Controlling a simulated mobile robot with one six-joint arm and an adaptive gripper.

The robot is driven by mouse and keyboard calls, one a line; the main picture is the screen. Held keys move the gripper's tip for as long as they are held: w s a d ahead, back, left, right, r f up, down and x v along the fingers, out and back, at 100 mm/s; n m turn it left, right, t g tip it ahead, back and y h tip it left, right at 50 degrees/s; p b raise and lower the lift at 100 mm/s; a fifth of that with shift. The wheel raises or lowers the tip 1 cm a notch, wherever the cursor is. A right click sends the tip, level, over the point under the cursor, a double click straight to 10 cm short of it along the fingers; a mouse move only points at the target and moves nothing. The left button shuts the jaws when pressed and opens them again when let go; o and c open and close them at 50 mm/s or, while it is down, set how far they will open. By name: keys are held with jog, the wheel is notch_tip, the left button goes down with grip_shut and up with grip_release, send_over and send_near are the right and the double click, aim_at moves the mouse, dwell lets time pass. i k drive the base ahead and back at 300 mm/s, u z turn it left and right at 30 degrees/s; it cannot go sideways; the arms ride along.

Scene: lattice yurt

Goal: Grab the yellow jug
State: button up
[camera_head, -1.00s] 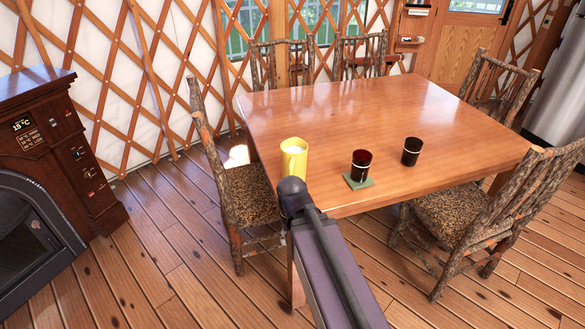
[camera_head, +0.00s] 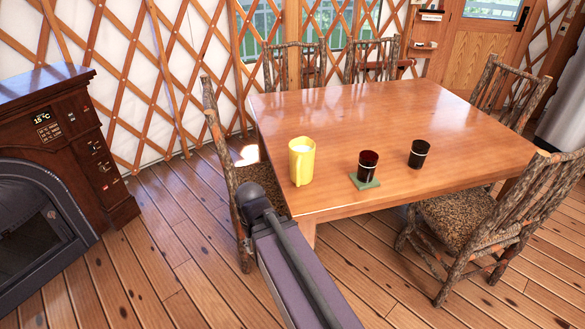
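The yellow jug (camera_head: 302,163) stands upright on the wooden table (camera_head: 375,118), near its left front corner. Its handle side faces me and its top looks pale or white inside. My arm reaches up from the bottom of the picture and its dark end lies in front of the table's near left corner, below and left of the jug in the picture. My gripper's fingers do not show, so I cannot see whether they are open or shut. The jug is fully in view and nothing is seen holding it.
A dark red cup (camera_head: 367,163) stands on a green coaster (camera_head: 364,181) right of the jug. A black cup (camera_head: 418,154) is farther right. Chairs surround the table, including one at left (camera_head: 221,150) and one at right (camera_head: 478,215). A dark stove (camera_head: 60,150) stands at far left.

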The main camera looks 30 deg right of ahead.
aim_at(302, 149)
jog(key=u, duration=0.15)
jog(key=k, duration=1.25)
jog(key=z, duration=0.45)
jog(key=i, duration=1)
jog(key=z, duration=0.05)
